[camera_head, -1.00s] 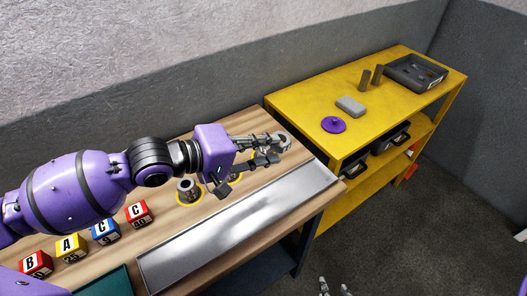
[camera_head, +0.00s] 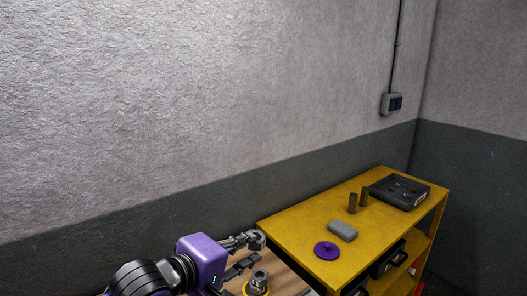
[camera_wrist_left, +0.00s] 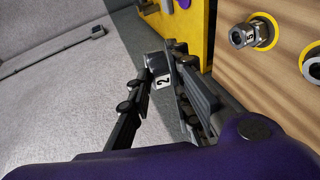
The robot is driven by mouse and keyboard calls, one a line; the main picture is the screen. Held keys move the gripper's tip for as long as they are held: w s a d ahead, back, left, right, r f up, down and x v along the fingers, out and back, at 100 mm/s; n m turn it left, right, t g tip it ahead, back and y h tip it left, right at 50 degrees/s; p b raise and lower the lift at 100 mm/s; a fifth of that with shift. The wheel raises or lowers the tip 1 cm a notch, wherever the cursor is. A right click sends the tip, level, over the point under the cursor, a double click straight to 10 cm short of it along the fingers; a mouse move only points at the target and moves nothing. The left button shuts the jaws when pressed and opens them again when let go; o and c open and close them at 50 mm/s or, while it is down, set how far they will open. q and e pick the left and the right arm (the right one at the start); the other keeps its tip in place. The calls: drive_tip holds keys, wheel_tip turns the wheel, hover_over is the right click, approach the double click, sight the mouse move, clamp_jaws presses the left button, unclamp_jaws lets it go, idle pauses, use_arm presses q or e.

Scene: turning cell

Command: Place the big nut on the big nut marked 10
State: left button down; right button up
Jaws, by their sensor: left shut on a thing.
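My left gripper (camera_head: 250,247) is shut on a grey metal nut (camera_head: 257,239) and holds it above the wooden bench. In the left wrist view the held nut (camera_wrist_left: 159,76) carries a white label with a 2, between the two dark fingers. A metal nut (camera_head: 259,279) stands on a yellow ring on the bench, just below the gripper in the head view. The left wrist view shows two such nuts on yellow rings, one near the top (camera_wrist_left: 241,37) and one cut by the right edge (camera_wrist_left: 314,68). I cannot read a 10 on either. My right gripper is out of view.
The yellow shelf unit (camera_head: 300,217) stands right of the bench. On it are a purple disc (camera_head: 327,250), a grey block (camera_head: 342,231), two upright cylinders (camera_head: 352,202) and a dark tray (camera_head: 400,192). The wall is behind.

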use_arm(q)
drive_tip(key=s+a+f+n+t+y, duration=0.2)
drive_tip(key=a+f+n+y, duration=0.2)
drive_tip(key=a+n+y, duration=0.3)
drive_tip(key=a+y, duration=0.1)
drive_tip(key=a, duration=0.4)
drive_tip(key=shift+a+f+t, duration=0.15)
drive_tip(key=shift+a+t, duration=0.1)
drive_tip(key=shift+t, duration=0.15)
